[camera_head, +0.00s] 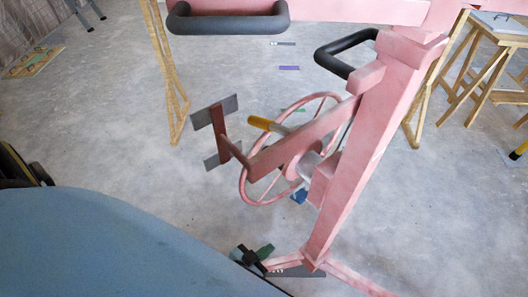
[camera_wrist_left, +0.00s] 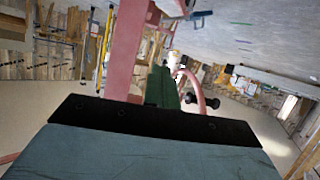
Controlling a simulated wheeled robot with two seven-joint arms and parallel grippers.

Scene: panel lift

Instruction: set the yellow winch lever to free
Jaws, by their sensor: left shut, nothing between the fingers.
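The yellow winch lever (camera_head: 262,124) sticks out to the upper left by the pink winch wheel (camera_head: 244,180) on the pink panel lift (camera_head: 372,130). Part of the lever is hidden behind a pink arm of the lift. My left gripper (camera_head: 265,252), with green fingers, is low in the head view, near the lift's foot and well below the lever in the picture. It is shut and empty. Its green fingers (camera_wrist_left: 161,86) show in the left wrist view, in front of pink lift parts. I cannot make out the lever clearly there. My right gripper is not in view.
Black padded handles (camera_head: 228,20) hang at the top of the lift. Grey plates (camera_head: 214,112) stand out left of the wheel. A wooden trestle (camera_head: 166,70) stands behind, and a wooden stand (camera_head: 490,60) is at the right. Grey floor between them is mostly clear.

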